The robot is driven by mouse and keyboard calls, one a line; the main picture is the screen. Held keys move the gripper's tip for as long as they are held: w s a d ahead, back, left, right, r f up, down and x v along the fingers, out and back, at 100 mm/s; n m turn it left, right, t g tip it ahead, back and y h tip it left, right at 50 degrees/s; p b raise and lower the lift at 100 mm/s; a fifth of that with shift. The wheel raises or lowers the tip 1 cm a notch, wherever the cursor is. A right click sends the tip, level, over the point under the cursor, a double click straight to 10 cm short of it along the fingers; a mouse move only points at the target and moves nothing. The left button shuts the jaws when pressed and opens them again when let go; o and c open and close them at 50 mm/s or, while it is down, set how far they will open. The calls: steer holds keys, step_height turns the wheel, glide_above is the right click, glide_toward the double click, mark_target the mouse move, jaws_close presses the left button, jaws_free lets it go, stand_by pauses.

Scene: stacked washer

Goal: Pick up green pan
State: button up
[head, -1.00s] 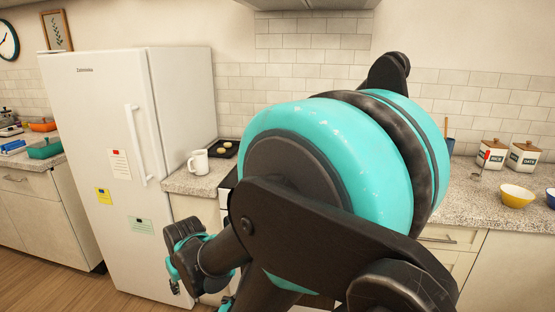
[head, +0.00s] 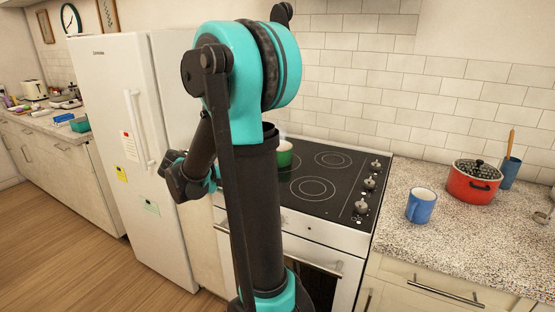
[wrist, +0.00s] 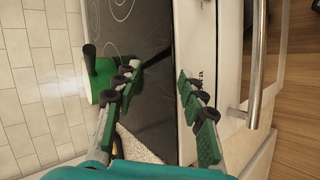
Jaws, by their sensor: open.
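A green pan (head: 285,156) with a pale rim stands on the black stove top, partly hidden behind my arm in the head view. In the wrist view the green pan (wrist: 101,82) is at the left, with a dark handle and whitish steam beside it. My gripper (wrist: 160,72) is open and empty, its green-padded fingers spread over the stove's front edge. The left finger is close to the pan in the picture; I cannot tell whether they touch.
The stove (head: 325,215) has an oven handle along its front. A blue mug (head: 421,206) and a red pot (head: 474,183) stand on the right counter. The white fridge (head: 120,150) is at left. A teal dish (head: 80,124) lies on the far-left counter. Wooden floor is clear at left.

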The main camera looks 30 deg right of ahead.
steer(key=w+r+m+g+h, duration=0.1)
steer(key=w+r+h, duration=0.3)
steer(key=w+r, duration=0.25)
steer(key=x, duration=0.7)
steer(key=r+x, duration=0.1)
steer(key=x, duration=0.3)
steer(key=shift+s+d, duration=0.1)
steer(key=shift+d, duration=0.3)
steer(key=shift+w+x, duration=0.1)
steer(key=shift+x, duration=1.25)
steer(key=shift+w+x, duration=0.15)
steer(key=shift+x, duration=1.2)
steer(key=shift+r, duration=0.2)
jaws_close()
